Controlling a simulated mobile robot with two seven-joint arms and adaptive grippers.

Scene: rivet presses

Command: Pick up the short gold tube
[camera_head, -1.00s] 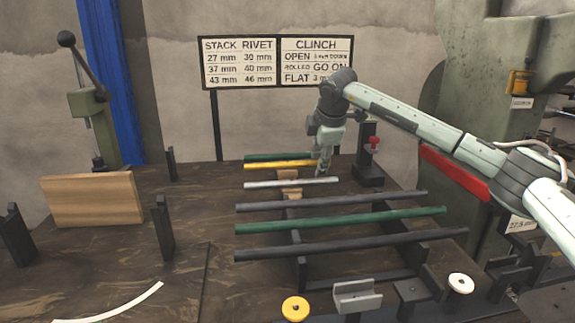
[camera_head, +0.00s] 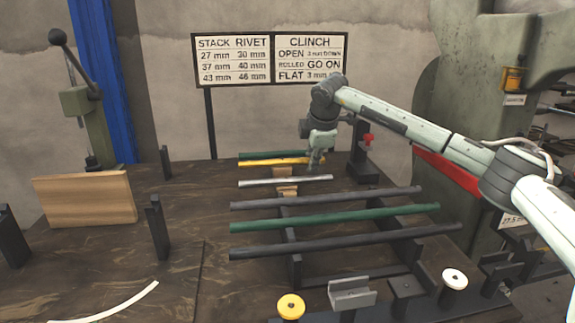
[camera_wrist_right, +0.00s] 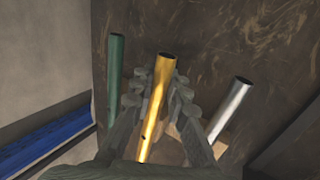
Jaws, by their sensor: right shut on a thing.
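The short gold tube (camera_head: 272,161) lies at the back of the table in the head view, between a short green tube (camera_head: 262,154) and a silver tube (camera_head: 285,181). My right gripper (camera_head: 315,165) is at the gold tube's right part. In the right wrist view the gold tube (camera_wrist_right: 157,105) runs between the fingers of my right gripper (camera_wrist_right: 160,88), which are shut on it. The green tube (camera_wrist_right: 115,80) is to its left and the silver tube (camera_wrist_right: 230,108) to its right, both outside the fingers. My left gripper is not in view.
Longer grey and green tubes (camera_head: 335,217) lie on a rack in front. A small black stand with a red knob (camera_head: 366,139) is right of my gripper. A wooden block (camera_head: 85,198) and black posts (camera_head: 158,228) stand on the left. A sign (camera_head: 270,58) stands behind.

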